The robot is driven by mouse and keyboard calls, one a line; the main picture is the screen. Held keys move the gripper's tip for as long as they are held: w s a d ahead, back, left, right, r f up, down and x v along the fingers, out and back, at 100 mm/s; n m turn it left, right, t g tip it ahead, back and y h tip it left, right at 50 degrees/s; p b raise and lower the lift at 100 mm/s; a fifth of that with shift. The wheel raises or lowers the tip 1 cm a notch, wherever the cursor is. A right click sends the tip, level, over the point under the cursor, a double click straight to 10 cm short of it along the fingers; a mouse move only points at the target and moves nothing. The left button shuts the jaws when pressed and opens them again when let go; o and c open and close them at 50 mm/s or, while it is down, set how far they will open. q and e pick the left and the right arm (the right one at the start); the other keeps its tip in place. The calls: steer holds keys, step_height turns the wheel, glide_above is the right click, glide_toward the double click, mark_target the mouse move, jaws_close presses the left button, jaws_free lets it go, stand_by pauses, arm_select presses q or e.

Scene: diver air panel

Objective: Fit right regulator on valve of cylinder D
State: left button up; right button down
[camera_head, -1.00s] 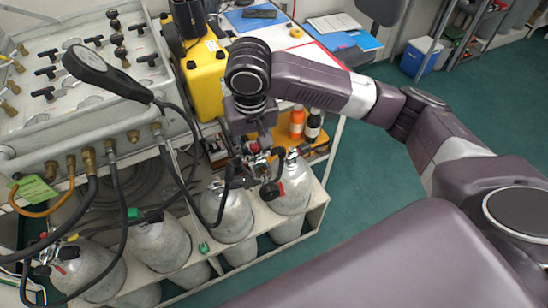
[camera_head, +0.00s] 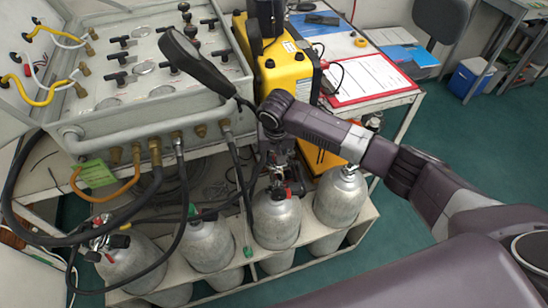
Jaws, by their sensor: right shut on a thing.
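Several grey cylinders stand in a row in the pale rack (camera_head: 365,215). My right gripper (camera_head: 281,172) is shut on a dark regulator (camera_head: 278,191) with a black knob and a red part. It holds the regulator over the top of the third cylinder from the left (camera_head: 276,222), left of D. Whether the regulator touches that cylinder cannot be told. A black hose (camera_head: 240,185) hangs beside it from the panel. My left gripper is not in view.
The grey panel (camera_head: 150,90) with valves, hoses and a black gauge (camera_head: 195,60) stands left, above the rack. A yellow case (camera_head: 283,75) is behind my right gripper. The leftmost cylinder (camera_head: 135,265) carries fittings.

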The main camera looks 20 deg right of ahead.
steer(key=shift+f+b, duration=1.05)
steer(key=shift+b, duration=0.1)
steer(key=shift+w+r+p, duration=0.1)
steer(key=shift+r+p, duration=0.15)
steer(key=shift+p, duration=0.05)
steer(key=shift+p, duration=0.55)
steer(key=shift+x, duration=0.95)
steer(key=shift+s+a+r, duration=0.1)
steer(key=shift+s, duration=0.2)
